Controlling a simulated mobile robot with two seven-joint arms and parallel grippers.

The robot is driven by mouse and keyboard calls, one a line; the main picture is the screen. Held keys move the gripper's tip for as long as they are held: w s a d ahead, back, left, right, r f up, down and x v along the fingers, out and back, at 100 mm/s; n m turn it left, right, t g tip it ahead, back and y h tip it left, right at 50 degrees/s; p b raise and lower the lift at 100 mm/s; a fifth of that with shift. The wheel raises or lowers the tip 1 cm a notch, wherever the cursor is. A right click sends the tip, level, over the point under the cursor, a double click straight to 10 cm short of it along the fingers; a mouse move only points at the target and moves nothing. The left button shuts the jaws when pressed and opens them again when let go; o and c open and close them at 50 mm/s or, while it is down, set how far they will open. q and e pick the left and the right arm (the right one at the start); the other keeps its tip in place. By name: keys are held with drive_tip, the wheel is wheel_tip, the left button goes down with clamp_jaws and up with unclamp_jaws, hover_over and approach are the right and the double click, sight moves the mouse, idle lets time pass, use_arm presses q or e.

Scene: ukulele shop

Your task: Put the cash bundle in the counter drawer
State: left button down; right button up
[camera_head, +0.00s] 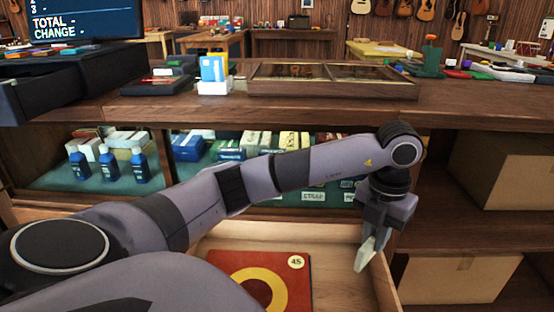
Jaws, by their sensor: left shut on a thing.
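My left gripper (374,228) points down over the right part of the open wooden counter drawer (330,238). It is shut on the cash bundle (365,254), a small pale green-white slab that hangs tilted below the fingers. The bundle appears near the drawer's right wall; I cannot tell whether its lower end touches the drawer floor. The part of the bundle between the fingers is hidden. A flat red item (230,264) with a yellow ring and a round "45" label lies in the drawer. My right gripper is not in view.
The wooden counter top (300,107) is above and behind the drawer, with a flat display case (330,92) and a card stand (213,75). Blue bottles (109,164) and small boxes fill the shelf below. Cardboard boxes (450,278) stand on shelves at right.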

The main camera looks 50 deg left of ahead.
use_arm(q)
drive_tip(key=a+f+n+b, duration=0.4)
drive_tip(key=n, duration=0.2)
drive_tip(key=n+b, duration=0.2)
drive_tip(key=b, duration=0.4)
hover_over(333, 308)
drive_tip(key=shift+f, duration=10.5)
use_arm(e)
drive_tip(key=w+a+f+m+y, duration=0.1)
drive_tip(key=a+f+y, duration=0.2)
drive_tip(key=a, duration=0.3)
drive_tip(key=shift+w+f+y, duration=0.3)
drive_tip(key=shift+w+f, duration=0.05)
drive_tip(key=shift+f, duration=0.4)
use_arm(q)
drive_tip(key=shift+f+b, duration=0.2)
drive_tip(key=shift+b, duration=0.1)
drive_tip(key=c, duration=1.1)
unclamp_jaws()
drive_tip(key=shift+r, duration=0.1)
